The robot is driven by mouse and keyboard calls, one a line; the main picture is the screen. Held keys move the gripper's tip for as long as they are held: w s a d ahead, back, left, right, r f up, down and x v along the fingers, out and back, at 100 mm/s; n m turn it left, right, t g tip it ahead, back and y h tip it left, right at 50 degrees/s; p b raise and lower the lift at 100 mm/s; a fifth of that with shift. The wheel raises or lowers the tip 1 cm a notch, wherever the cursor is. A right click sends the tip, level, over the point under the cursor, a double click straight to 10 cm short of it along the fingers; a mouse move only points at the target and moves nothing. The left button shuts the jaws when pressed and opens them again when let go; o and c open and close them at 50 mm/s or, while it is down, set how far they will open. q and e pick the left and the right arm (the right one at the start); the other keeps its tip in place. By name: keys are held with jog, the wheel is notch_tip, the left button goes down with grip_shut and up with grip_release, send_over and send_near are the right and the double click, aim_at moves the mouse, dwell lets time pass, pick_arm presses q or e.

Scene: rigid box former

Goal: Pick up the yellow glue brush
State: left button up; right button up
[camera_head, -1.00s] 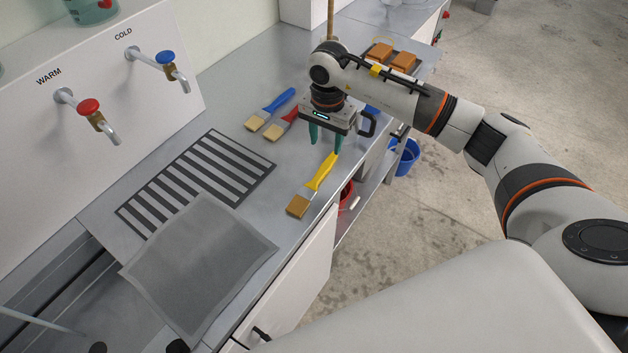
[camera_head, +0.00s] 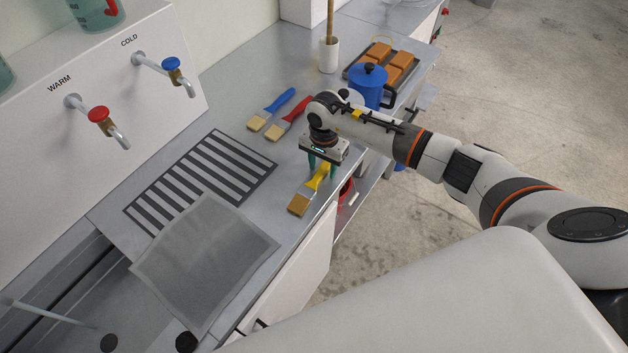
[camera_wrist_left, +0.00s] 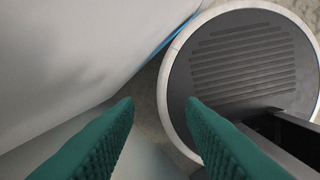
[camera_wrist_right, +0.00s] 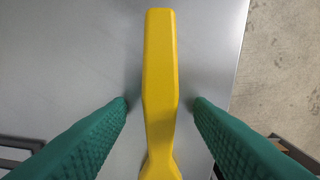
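The yellow glue brush (camera_head: 312,190) lies on the metal counter near its front edge, its tan bristles (camera_head: 298,203) toward the lower left. My right gripper (camera_head: 323,170) is down at the brush's handle. In the right wrist view the yellow handle (camera_wrist_right: 160,85) stands between the two green fingers (camera_wrist_right: 160,105), with a gap on each side, so the gripper is open around it. The bristles are out of that view. My left gripper (camera_wrist_left: 162,105) shows only in the left wrist view, open with nothing between its fingers.
A blue brush (camera_head: 272,110) and a red brush (camera_head: 289,119) lie behind the gripper to the left. A blue lidded pot (camera_head: 369,88) and a tray of orange blocks (camera_head: 348,71) stand farther back. A grey mesh sheet (camera_head: 205,262) and striped grille (camera_head: 200,180) lie left of the brush.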

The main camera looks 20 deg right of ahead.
grip_shut()
